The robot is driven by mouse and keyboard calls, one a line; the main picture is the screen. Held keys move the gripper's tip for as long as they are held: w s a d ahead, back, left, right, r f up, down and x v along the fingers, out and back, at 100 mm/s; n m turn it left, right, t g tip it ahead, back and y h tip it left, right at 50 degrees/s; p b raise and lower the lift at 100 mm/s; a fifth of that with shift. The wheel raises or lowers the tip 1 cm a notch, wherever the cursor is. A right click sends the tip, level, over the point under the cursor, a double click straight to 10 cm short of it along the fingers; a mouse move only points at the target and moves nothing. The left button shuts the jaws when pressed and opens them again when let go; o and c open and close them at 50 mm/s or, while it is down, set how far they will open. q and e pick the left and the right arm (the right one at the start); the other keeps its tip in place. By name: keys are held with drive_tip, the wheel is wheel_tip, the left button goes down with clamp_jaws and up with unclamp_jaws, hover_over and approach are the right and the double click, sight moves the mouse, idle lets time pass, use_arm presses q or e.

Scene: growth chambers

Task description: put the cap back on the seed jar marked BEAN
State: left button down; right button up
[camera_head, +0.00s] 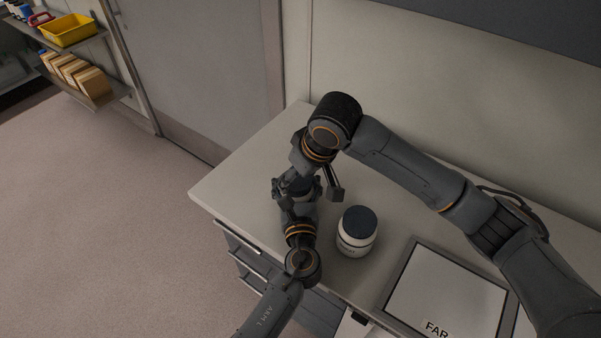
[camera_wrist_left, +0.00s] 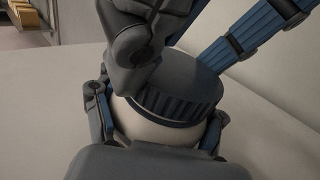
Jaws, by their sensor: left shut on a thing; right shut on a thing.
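In the left wrist view a white jar (camera_wrist_left: 155,132) stands between the fingers of my left gripper (camera_wrist_left: 160,125), which is shut on its body. A dark ribbed cap (camera_wrist_left: 185,85) sits over the jar's mouth. My right gripper (camera_head: 312,183) comes down from above and is shut on the cap, with its fingers on either side. In the head view the two grippers meet near the counter's left end and mostly hide this jar. Its label is not visible, so I cannot read BEAN. Whether the cap is fully seated cannot be told.
Another white jar with a dark cap (camera_head: 357,232) stands on the counter to the right; its label is too small to read. A framed panel marked FAR (camera_head: 440,295) lies further right. The counter's front left edge (camera_head: 215,212) is close. Shelves with a yellow bin (camera_head: 68,32) are far left.

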drive_tip(key=m, duration=0.2)
drive_tip(key=m+h, duration=0.1)
drive_tip(key=m, duration=0.1)
drive_tip(key=a+m+h, duration=0.1)
drive_tip(key=m, duration=0.1)
drive_tip(key=shift+s+t, duration=0.15)
drive_tip(key=shift+t, duration=0.25)
drive_tip(key=m+h, duration=0.2)
drive_tip(key=m, duration=0.2)
drive_tip(key=shift+a+m, duration=0.1)
drive_tip(key=shift+m, duration=0.3)
drive_tip(key=m, duration=0.1)
drive_tip(key=m+h, duration=0.1)
drive_tip(key=m, duration=0.2)
drive_tip(key=shift+w+a+r+m+g+h, duration=0.1)
drive_tip(key=shift+w+m+g+h, duration=0.2)
drive_tip(key=shift+g, duration=0.1)
drive_tip(key=m+h, duration=0.1)
drive_tip(key=m, duration=0.2)
drive_tip(key=shift+g, duration=0.4)
drive_tip(key=m, duration=0.1)
drive_tip(key=m+g, duration=0.1)
drive_tip(key=shift+a+f+m, duration=0.1)
drive_tip(key=shift+f+m, duration=0.1)
drive_tip(key=shift+m, duration=0.2)
drive_tip(key=o, duration=0.7)
drive_tip(key=shift+r, duration=0.1)
